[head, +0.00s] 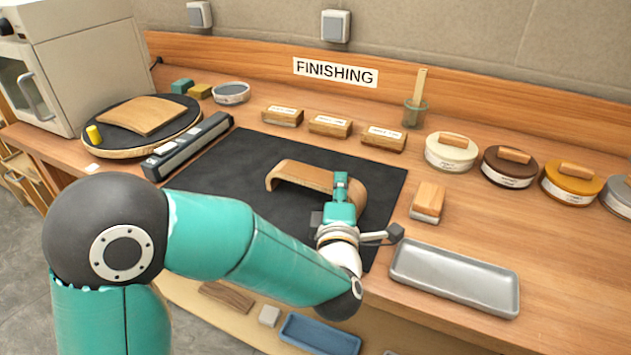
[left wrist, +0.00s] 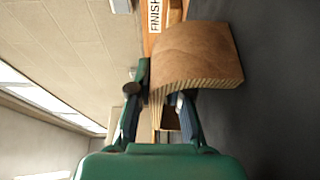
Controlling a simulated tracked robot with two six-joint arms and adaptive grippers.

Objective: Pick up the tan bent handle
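The tan bent handle (head: 300,174), a curved strip of laminated wood, lies arched on the black mat (head: 245,155). My left gripper (head: 340,186) is at its right end and covers part of it. In the left wrist view the handle (left wrist: 195,52) shows its layered edge, and one end of it comes down between the two fingers of my left gripper (left wrist: 162,98). The fingers are apart, one on each side of that end. The left finger looks close to the wood; a gap shows by the right one. Contact cannot be told. My right gripper is not in view.
Wooden blocks (head: 330,126) with labels stand behind the mat. A grey tray (head: 455,276) and a wood-topped block (head: 428,200) are to the right. Round tins (head: 508,167) line the back right. A turntable (head: 110,140) and a long dark bar (head: 188,146) are left.

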